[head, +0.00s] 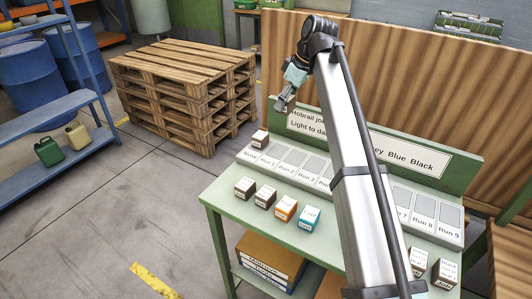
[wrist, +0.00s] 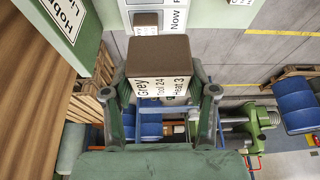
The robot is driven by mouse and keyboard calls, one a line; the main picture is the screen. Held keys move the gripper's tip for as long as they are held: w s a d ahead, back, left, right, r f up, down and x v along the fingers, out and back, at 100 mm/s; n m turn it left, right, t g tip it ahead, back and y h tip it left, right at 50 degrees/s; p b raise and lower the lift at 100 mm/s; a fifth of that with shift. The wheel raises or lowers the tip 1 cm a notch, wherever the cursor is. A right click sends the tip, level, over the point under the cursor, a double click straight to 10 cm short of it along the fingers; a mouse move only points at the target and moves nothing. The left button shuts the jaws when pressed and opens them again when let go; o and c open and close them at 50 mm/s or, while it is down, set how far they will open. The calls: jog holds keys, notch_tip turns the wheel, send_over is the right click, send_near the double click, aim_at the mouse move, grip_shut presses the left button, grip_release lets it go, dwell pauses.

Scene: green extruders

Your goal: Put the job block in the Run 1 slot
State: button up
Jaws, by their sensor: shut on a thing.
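My gripper (head: 284,98) is raised above the left end of the sloped slot rack (head: 462,240). In the wrist view my gripper (wrist: 165,105) is shut on a brown block (wrist: 158,57), its fingers on both sides. The block's white label reads Grey, Tool 24, Heat 3. In the head view the held block is too small to make out clearly. The Run 1 slot (head: 277,151) is a grey panel, empty, second from the left. Another brown-and-white block (head: 260,137) stands in the Now slot beside it; it shows partly behind the held block in the wrist view (wrist: 147,20).
Several labelled blocks stand on the green bench: brown (head: 245,187), dark (head: 265,195), orange (head: 286,207), teal (head: 309,218), and two at right (head: 446,272). A sign board (head: 440,160) rises behind the rack. My arm hides the middle slots. Pallets (head: 185,90) stand beyond.

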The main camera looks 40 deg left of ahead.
jog(key=w+a+r, duration=0.1)
jog(key=w+a, duration=0.1)
jog(key=a, duration=0.2)
notch_tip(320, 180, down, 20)
jog(key=p, duration=0.4)
jog(key=shift+r, duration=0.15)
jog(key=o, duration=1.2)
jog(key=shift+d, duration=0.1)
jog(key=s+b+v, duration=0.1)
jog(key=b+v, duration=0.1)
jog(key=v, duration=1)
jog(key=shift+w, duration=0.3)
jog(key=shift+d, duration=0.1)
